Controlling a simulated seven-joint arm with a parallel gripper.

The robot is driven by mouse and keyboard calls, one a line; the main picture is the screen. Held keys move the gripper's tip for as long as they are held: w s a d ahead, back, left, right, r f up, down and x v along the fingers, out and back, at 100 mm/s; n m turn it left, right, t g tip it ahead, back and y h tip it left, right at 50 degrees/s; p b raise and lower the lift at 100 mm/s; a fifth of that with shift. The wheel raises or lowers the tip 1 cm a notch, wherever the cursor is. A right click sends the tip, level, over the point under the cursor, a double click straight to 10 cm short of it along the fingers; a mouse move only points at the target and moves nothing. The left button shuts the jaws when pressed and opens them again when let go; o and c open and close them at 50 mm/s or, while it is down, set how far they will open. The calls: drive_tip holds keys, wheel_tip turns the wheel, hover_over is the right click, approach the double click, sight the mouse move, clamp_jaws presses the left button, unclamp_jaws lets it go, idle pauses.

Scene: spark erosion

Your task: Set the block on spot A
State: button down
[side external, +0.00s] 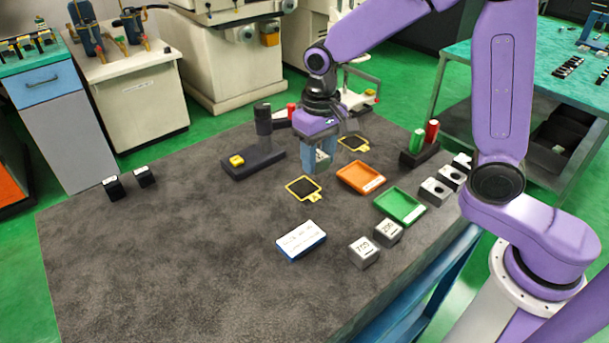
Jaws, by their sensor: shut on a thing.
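My gripper (319,161) points down over the middle of the dark table. Its blue-grey fingers are shut on a small pale grey block (322,157), mostly hidden between them. Two black square spots with yellow borders and small tabs lie near it. One spot (303,188) is just in front of and left of the gripper; the other spot (352,143) is behind and to the right, partly covered by my gripper. The tab letters are too small to read, so I cannot tell which is A. I cannot tell whether the block touches the table.
An orange tray (361,177) and a green tray (399,205) lie to the right. Two numbered grey blocks (364,252) and a blue-white box (301,240) stand in front. A dark stand (253,162) is at left. The table's front left is clear.

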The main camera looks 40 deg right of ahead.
sight(304, 189)
drive_tip(key=w+f, duration=0.1)
drive_tip(key=w+a+f, duration=0.1)
drive_tip(key=f, duration=0.1)
drive_tip(key=shift+w+f, duration=0.15)
drive_tip(key=shift+w, duration=0.2)
drive_tip(key=shift+w+f, duration=0.2)
drive_tip(key=shift+f, duration=1.55)
drive_tip(key=shift+f, duration=0.1)
drive_tip(key=c, duration=0.6)
unclamp_jaws()
wheel_tip(304, 189, up, 12)
drive_tip(key=shift+s, duration=0.15)
